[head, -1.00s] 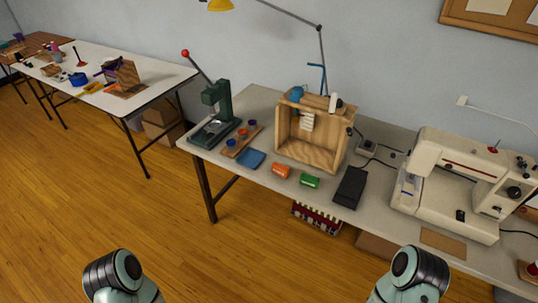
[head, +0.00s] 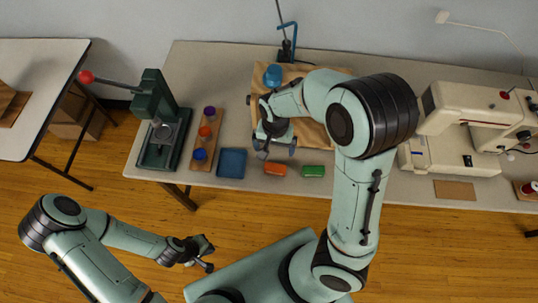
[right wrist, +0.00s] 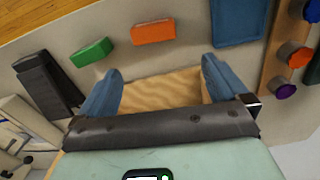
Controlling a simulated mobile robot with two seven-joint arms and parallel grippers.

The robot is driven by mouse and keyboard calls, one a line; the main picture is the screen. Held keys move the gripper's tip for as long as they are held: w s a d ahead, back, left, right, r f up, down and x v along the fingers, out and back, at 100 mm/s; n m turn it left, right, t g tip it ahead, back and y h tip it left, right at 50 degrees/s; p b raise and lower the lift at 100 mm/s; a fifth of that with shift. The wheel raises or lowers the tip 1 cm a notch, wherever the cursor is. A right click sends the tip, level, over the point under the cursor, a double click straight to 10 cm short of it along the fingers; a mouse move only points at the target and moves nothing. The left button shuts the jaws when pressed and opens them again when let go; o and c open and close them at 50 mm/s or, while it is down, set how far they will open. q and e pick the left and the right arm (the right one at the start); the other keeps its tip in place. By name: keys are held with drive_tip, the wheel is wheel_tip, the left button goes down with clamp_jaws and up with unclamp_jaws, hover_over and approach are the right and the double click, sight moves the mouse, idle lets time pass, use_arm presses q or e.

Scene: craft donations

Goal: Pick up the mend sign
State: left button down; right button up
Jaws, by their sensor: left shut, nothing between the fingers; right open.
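No sign with readable lettering shows, so I cannot tell which thing is the mend sign. An orange block (head: 275,168) and a green block (head: 313,171) lie near the table's front edge. They also show in the right wrist view, orange (right wrist: 153,32) and green (right wrist: 90,51). My right gripper (head: 277,150) is open and empty, pointing down over the front of the wooden box (head: 262,80), just behind the orange block. In the right wrist view, bare wood lies between its blue fingers (right wrist: 160,85). My left gripper (head: 208,256) is shut and empty, in front of the table.
A blue tray (head: 231,163), a wooden strip with coloured cups (head: 204,131) and a green press (head: 160,125) stand to the left. A sewing machine (head: 465,125) stands at the right. A black pedal (right wrist: 45,82) lies beside the green block. My right arm hides part of the table.

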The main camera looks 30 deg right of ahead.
drive_tip(key=b, duration=0.1)
hover_over(276, 167)
drive_tip(key=f, duration=0.6)
drive_tip(key=shift+s+f, duration=0.25)
drive_tip(key=shift+w+f, duration=0.2)
drive_tip(key=shift+f, duration=0.25)
drive_tip(key=shift+w+f, duration=0.2)
drive_tip(key=shift+f, duration=0.25)
wheel_tip(276, 167, down, 4)
drive_tip(key=shift+s+r, duration=0.15)
drive_tip(key=shift+a+f+b, duration=0.1)
drive_tip(key=shift+f+b, duration=0.2)
drive_tip(key=shift+f, duration=0.1)
use_arm(q)
drive_tip(key=s+f, duration=0.1)
drive_tip(key=s, duration=0.1)
drive_tip(key=s+f, duration=0.1)
drive_tip(key=shift+s+f, duration=0.15)
drive_tip(key=shift+s, duration=0.25)
use_arm(e)
drive_tip(key=c, duration=0.9)
